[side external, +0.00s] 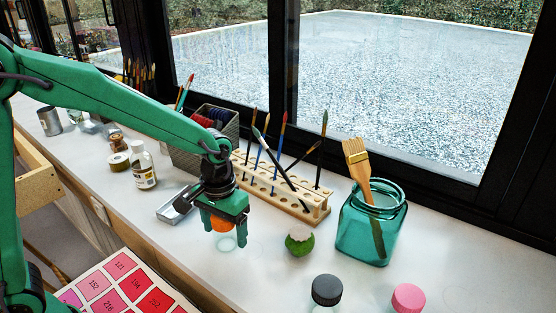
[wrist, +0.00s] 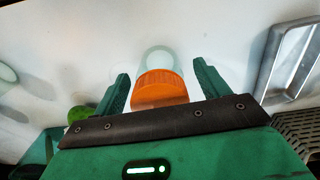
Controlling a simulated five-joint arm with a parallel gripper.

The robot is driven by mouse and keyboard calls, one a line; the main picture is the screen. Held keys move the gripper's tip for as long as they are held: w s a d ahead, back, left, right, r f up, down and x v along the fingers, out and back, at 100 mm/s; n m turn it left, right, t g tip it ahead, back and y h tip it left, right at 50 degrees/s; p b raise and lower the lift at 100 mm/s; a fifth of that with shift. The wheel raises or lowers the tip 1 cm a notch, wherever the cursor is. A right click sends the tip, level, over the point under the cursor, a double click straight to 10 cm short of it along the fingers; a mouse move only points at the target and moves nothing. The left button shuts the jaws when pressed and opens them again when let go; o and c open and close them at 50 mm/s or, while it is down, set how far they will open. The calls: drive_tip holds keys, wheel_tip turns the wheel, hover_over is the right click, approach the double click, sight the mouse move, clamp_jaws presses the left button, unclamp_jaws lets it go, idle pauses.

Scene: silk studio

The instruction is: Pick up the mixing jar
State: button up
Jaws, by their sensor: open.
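A small clear jar (side external: 226,243) with an orange lid (side external: 221,225) stands on the white counter, under my gripper (side external: 226,219). In the wrist view the orange lid (wrist: 160,88) lies between the two green fingers of my open gripper (wrist: 161,70), with a gap on each side. The jar's pale glass (wrist: 160,54) shows beyond the lid. My gripper is open and points down over the jar. The fingers partly hide the lid in the side view.
A wooden brush rack (side external: 285,190) stands behind the jar, and a metal tray (side external: 175,207) is to its left. A green ball-like thing (side external: 300,243) and a teal jar with a brush (side external: 356,232) are to the right. Grey-lidded (side external: 326,290) and pink-lidded (side external: 408,298) containers stand in front.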

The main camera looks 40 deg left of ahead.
idle(0.4)
drive_tip(key=c, duration=1.1)
drive_tip(key=shift+o, duration=0.2)
drive_tip(key=shift+r, duration=0.15)
drive_tip(key=shift+r, duration=0.55)
drive_tip(key=r, duration=0.3)
drive_tip(key=shift+s+d+r, duration=0.1)
drive_tip(key=shift+s+d, duration=0.05)
drive_tip(key=shift+d, duration=0.05)
drive_tip(key=s+d+r, duration=0.6)
drive_tip(key=s+d, duration=0.2)
drive_tip(key=shift+r, duration=0.2)
